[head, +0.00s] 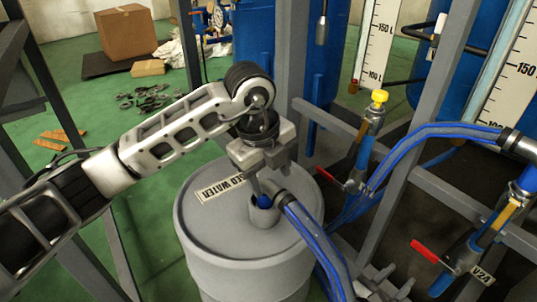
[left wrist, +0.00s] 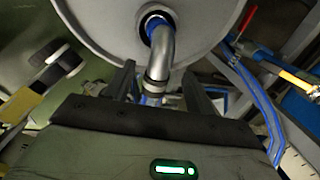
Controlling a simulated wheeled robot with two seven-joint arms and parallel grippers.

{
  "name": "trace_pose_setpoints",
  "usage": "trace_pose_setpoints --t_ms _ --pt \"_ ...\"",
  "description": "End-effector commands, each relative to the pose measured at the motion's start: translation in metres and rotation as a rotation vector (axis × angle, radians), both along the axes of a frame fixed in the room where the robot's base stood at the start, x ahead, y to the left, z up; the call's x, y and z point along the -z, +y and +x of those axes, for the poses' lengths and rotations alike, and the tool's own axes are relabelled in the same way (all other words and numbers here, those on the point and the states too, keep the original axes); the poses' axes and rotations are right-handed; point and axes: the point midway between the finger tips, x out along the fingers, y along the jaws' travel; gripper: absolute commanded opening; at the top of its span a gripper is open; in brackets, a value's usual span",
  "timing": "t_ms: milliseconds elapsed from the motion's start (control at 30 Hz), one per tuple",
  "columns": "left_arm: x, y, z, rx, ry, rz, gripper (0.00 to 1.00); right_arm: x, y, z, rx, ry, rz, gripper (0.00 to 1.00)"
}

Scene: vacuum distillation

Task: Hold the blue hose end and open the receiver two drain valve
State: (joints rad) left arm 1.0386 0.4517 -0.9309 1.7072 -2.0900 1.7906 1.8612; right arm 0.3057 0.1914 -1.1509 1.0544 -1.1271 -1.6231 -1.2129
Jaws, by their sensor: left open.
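The blue hose (head: 318,245) ends in a grey metal elbow whose blue tip (head: 264,201) sits in the opening of the grey drum lid. My left gripper (head: 266,180) is open just above this end. In the left wrist view, its fingers (left wrist: 160,88) stand apart on either side of the metal elbow (left wrist: 160,60); I cannot tell whether they touch it. A drain valve with a red handle (head: 427,251) and a tag reading V2A (head: 482,274) is at lower right. Another red-handled valve (head: 330,176) is left of it. My right gripper (head: 388,282) is partly in view at the bottom.
The drum (head: 212,238) stands beside grey frame posts and rails (head: 480,228). Blue tanks (head: 270,45) and scales stand behind. Blue hoses (head: 420,137) cross at right. A cardboard box (head: 126,32) and scattered parts lie on the green floor at back left.

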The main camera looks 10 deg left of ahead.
Motion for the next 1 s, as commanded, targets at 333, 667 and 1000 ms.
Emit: trace_pose_setpoints --t_ms 333,667,1000 --pt "0.046 -0.006 0.007 -0.001 0.0 0.0 0.55 0.0 0.0 0.0 0.0 0.0 0.001 0.36" --pt "0.05 -0.007 0.008 0.0 -0.001 -0.001 0.55 0.0 0.0 0.0 0.0 0.0 0.001 0.36" --pt "0.05 -0.007 0.008 0.0 -0.001 -0.001 0.0 0.0 0.0 0.0 0.0 0.0 0.001 0.42"
